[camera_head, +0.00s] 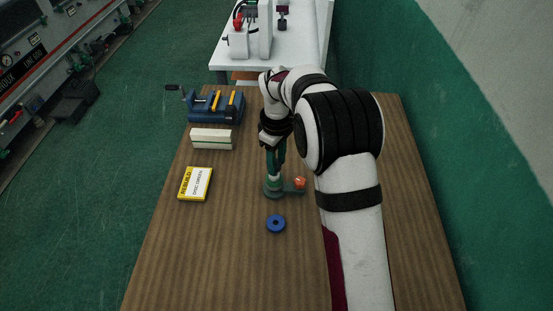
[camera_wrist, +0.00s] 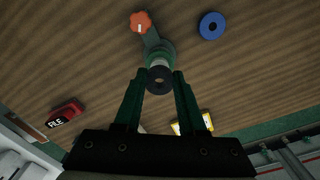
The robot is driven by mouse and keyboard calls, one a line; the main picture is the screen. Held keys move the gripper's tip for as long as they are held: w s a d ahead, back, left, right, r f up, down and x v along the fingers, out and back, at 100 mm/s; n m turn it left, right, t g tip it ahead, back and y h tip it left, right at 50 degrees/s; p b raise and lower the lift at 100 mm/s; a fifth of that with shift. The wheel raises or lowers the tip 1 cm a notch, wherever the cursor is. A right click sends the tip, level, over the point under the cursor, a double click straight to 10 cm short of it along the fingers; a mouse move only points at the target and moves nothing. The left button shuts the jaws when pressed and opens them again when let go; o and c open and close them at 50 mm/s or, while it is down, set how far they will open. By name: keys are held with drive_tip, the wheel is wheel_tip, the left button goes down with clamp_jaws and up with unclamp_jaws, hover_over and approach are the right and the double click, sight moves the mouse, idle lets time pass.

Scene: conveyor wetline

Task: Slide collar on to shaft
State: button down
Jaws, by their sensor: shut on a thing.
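My gripper (camera_wrist: 161,82), with long green fingers, is shut on a dark ring-shaped collar (camera_wrist: 160,86). The collar's round hole faces the wrist camera. Just beyond it stands a grey-green base (camera_wrist: 166,49) with a pale upright part, which I take as the shaft (camera_wrist: 158,64). The base also shows in the head view (camera_head: 272,193), directly below my gripper (camera_head: 273,170). An orange knob (camera_head: 299,183) sits on an arm of the base. I cannot tell whether the shaft has entered the collar's hole.
A blue ring (camera_head: 276,223) lies flat on the wooden table (camera_head: 230,265) in front of the base. To the left are a yellow-and-white box (camera_head: 195,184), a pale block (camera_head: 211,138) and a blue vise (camera_head: 217,105). The table's front left is clear.

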drive_tip(key=shift+f, duration=1.35)
drive_tip(key=shift+c, duration=2)
unclamp_jaws()
drive_tip(key=shift+r, duration=0.1)
wheel_tip(320, 180, up, 16)
drive_tip(key=shift+f, duration=0.2)
